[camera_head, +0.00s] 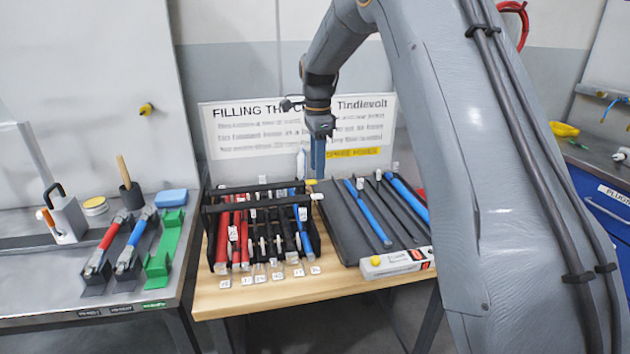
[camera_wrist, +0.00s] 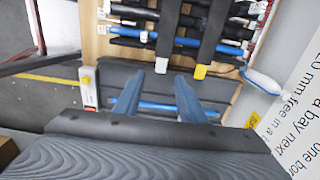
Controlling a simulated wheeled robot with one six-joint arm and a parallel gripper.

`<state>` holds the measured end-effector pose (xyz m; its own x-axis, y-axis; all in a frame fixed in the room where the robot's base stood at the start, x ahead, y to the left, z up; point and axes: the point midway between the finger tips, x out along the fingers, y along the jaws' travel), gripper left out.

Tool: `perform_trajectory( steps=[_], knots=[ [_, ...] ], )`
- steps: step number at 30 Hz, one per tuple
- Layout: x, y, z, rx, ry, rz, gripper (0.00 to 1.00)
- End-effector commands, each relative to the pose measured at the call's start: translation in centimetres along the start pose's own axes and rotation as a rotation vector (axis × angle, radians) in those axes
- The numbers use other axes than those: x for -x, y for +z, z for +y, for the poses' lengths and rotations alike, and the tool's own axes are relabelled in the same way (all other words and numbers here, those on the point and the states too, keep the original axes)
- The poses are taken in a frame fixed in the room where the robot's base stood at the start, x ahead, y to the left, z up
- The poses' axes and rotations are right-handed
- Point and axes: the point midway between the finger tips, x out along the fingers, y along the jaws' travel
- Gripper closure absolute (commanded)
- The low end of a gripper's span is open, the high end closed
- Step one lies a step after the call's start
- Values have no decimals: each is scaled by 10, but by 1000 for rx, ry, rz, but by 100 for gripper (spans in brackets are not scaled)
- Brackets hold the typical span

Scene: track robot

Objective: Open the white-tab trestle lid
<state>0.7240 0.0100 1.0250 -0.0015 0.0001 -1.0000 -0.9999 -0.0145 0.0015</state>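The trestle (camera_head: 212,245) is a black rack of red and blue tubes on the wooden table. Two black lid bars lie flat across its top. The front bar (camera_head: 255,204) ends in a white tab (camera_head: 317,196), which also shows in the wrist view (camera_wrist: 161,66). The rear bar ends in a yellow tab (camera_head: 311,182), also in the wrist view (camera_wrist: 200,71). My gripper (camera_head: 318,176) points down near the tab ends. In the wrist view its blue fingers (camera_wrist: 158,84) are apart and empty, with the white tab seen between and beyond their tips; contact cannot be told.
A dark tray (camera_head: 345,225) with blue and dark rods lies right of the trestle. A pale box with a yellow button (camera_head: 385,263) is at the table's front. A sign board (camera_head: 235,135) stands behind. A left bench holds tools and a green holder (camera_head: 165,245).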

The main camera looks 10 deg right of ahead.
Motion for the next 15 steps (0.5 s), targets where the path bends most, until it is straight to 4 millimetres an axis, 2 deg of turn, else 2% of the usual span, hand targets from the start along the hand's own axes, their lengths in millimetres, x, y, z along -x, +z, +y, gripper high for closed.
perform_trajectory(
  steps=[5, 15],
  knots=[
    [-12, 0, -2, -17, 4, 0, 62],
    [-61, 0, -1, -15, 1, 0, 62]
  ],
)
